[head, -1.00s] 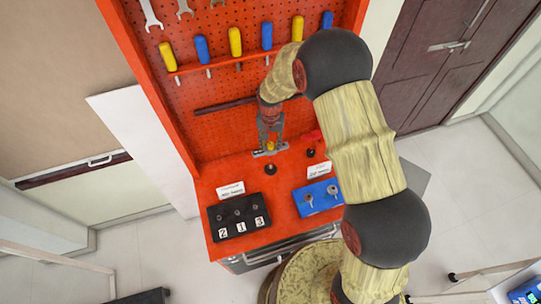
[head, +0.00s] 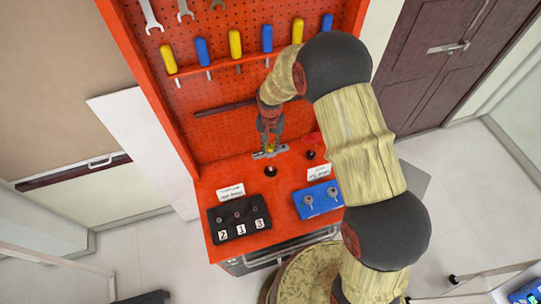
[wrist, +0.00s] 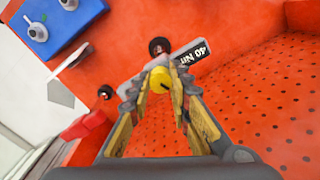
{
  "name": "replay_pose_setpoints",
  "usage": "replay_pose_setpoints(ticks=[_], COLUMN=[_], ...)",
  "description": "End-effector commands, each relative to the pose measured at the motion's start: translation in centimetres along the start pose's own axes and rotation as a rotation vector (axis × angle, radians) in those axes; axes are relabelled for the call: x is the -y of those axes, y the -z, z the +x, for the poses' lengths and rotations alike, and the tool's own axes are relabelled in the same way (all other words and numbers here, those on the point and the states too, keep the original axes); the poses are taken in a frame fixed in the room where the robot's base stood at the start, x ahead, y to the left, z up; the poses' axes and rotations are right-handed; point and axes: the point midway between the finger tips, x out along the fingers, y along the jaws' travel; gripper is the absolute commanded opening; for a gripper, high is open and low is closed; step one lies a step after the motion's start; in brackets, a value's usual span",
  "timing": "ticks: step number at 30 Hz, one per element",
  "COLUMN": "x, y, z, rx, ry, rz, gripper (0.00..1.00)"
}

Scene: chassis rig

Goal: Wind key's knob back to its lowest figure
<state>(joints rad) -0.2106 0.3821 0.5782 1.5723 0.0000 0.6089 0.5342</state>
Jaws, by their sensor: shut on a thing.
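The key is a grey bar (head: 280,151) near the back of the red bench top. In the wrist view the bar (wrist: 180,57) carries a dark label that reads "40 N" and a further, unclear letter. Its yellow knob (wrist: 160,80) stands between my fingertips, with a small dark mark on its face. My gripper (wrist: 160,84) is shut on the knob, one finger on each side. In the head view my gripper (head: 270,143) comes down over the key from the back and hides most of the knob. I cannot make out a scale on the knob.
Black round posts stand in front (head: 270,172) and to the right (head: 310,155) of the key. A black block (head: 238,231) numbered 2, 1, 3 and a blue block (head: 320,208) with grey pieces sit nearer. A red pegboard (head: 225,100) with tools rises behind.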

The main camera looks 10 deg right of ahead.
Motion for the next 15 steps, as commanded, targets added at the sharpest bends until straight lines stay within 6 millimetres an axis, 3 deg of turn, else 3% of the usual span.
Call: replay_pose_setpoints(ticks=[5, 15], x=[0.00, 0.01], y=[-0.01, 0.01], z=[0.03, 0.09], rx=[0.000, -0.001], ry=[0.000, 0.000], rz=[-0.030, -0.415], gripper=[0.05, 0.05])
